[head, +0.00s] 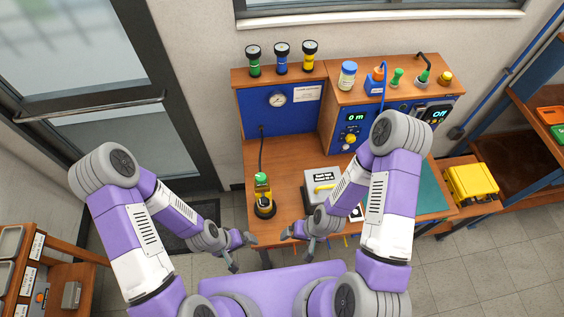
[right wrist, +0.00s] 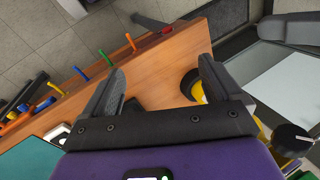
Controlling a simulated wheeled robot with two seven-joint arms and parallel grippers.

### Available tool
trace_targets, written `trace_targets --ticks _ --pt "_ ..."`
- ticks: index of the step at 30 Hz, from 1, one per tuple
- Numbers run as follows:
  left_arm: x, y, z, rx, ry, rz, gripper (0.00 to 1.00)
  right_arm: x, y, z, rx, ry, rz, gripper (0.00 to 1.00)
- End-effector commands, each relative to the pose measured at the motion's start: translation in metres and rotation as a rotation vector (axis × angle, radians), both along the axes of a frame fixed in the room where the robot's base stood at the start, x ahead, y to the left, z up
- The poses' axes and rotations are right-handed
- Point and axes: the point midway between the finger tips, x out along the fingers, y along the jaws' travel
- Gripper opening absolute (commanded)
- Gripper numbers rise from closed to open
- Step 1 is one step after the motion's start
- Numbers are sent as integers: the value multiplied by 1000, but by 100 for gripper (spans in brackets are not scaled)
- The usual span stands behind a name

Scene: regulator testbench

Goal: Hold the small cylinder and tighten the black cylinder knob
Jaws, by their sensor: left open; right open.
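A small cylinder (head: 263,194) with a green top and a yellow and black body stands on the bench's left front part, with a black hose rising behind it to the blue panel. A black round knob (right wrist: 288,137) shows at the right of the right wrist view, close to yellow and green parts; I cannot tell its exact fit. My left gripper (head: 242,252) is open and empty, in front of the bench and below the cylinder in the picture. My right gripper (head: 299,241) is open and empty near the bench's front edge; its spread fingers show in the right wrist view (right wrist: 160,84).
Three small gauge-topped cylinders (head: 282,60) stand on the upper shelf. Several coloured tool handles (right wrist: 82,73) stick out along the bench edge. A yellow case (head: 472,182) stands at right.

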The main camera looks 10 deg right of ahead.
Motion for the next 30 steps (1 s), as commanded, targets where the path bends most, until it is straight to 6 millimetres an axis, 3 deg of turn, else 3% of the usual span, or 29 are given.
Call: trace_targets --ticks 5,11,15,21,30 --pt "0 0 -1 0 0 0 97 17 -1 -10 0 -159 114 92" --pt "0 0 -3 0 0 0 97 53 6 -15 2 -540 346 92" --pt "0 0 -4 0 0 0 97 73 16 -5 -4 -818 468 92" --pt "0 0 -5 0 0 0 97 87 25 16 -26 -1116 546 92" --pt "0 0 -5 0 0 0 97 97 33 27 -43 -1256 567 92"
